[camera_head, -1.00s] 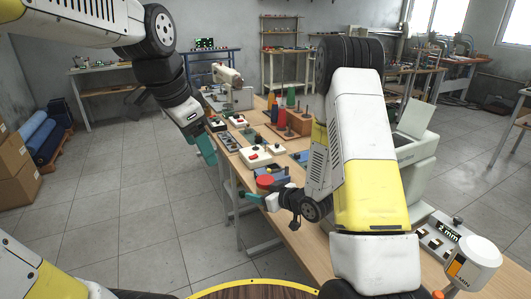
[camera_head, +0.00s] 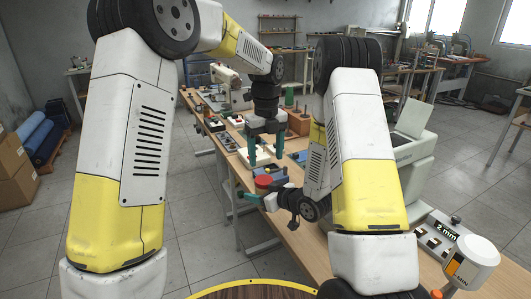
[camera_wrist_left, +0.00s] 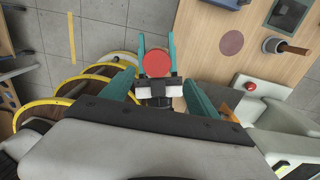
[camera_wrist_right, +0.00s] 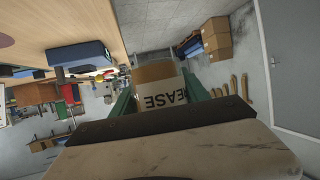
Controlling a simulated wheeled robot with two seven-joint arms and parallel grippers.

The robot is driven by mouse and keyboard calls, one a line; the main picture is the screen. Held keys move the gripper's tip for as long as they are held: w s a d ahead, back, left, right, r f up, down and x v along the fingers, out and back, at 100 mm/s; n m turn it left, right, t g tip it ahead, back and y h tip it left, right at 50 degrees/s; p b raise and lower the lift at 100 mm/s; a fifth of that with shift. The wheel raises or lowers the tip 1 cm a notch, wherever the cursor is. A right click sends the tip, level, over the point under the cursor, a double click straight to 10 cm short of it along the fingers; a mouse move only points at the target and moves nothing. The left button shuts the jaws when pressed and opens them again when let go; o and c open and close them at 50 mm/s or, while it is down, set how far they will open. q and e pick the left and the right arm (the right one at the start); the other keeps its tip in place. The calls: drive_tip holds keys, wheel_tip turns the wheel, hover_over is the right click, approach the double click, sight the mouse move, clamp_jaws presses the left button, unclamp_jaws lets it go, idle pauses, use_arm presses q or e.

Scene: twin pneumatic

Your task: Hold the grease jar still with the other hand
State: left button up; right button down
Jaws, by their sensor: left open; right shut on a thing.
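The grease jar has a round red lid (camera_head: 264,181) and is held off the table's left edge, over the floor. In the right wrist view its pale label (camera_wrist_right: 162,95) reads "EASE", partly hidden. My right gripper (camera_head: 260,193) is shut on the jar from the side, with teal fingers on both sides of it. My left gripper (camera_head: 266,152) is open, points down and is above the jar, apart from it. In the left wrist view the red lid (camera_wrist_left: 157,64) lies between and beyond my left gripper's open fingers (camera_wrist_left: 158,90).
Open floor lies left of the table.

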sight(267, 178)
use_arm(q)
wheel_tip(267, 178, down, 8)
drive_tip(key=shift+r, duration=0.2)
drive_tip(key=shift+d, duration=0.1)
drive_tip(key=c, duration=1.5)
drive_tip(key=shift+o, duration=0.2)
drive_tip(key=n, duration=0.5)
drive_tip(key=shift+w+d+r, duration=0.1)
drive_tip(key=shift+w, duration=0.05)
drive_tip(key=n, duration=0.5)
drive_tip(key=shift+w, duration=0.1)
drive_tip(key=o, duration=1.5)
drive_tip(key=shift+o, duration=0.2)
